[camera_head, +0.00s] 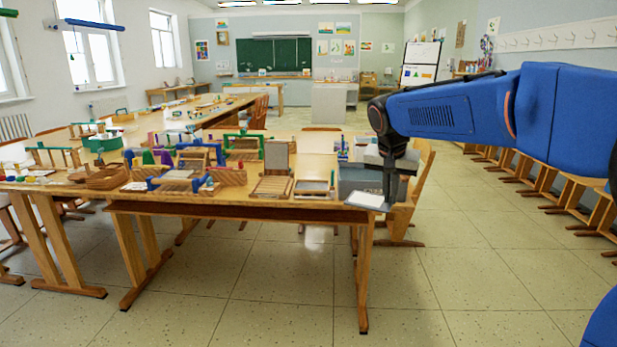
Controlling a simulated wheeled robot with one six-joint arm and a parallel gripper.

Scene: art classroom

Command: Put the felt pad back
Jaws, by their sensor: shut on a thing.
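My blue arm reaches in from the right, and my gripper (387,199) points down at the right end of the near table (240,205). It is shut on a pale, flat pad (365,200), which looks like the felt pad. The pad lies about level at the fingertips, by the table's front right corner. I cannot tell whether it touches the table. A grey box (357,180) stands just behind the pad, partly hidden by my gripper.
Small trays (312,187) and a wooden stand (276,170) stand left of the grey box. Several wooden racks and coloured tools crowd the table further left. A wooden chair (408,215) stands close behind the table's right end. The floor in front is clear.

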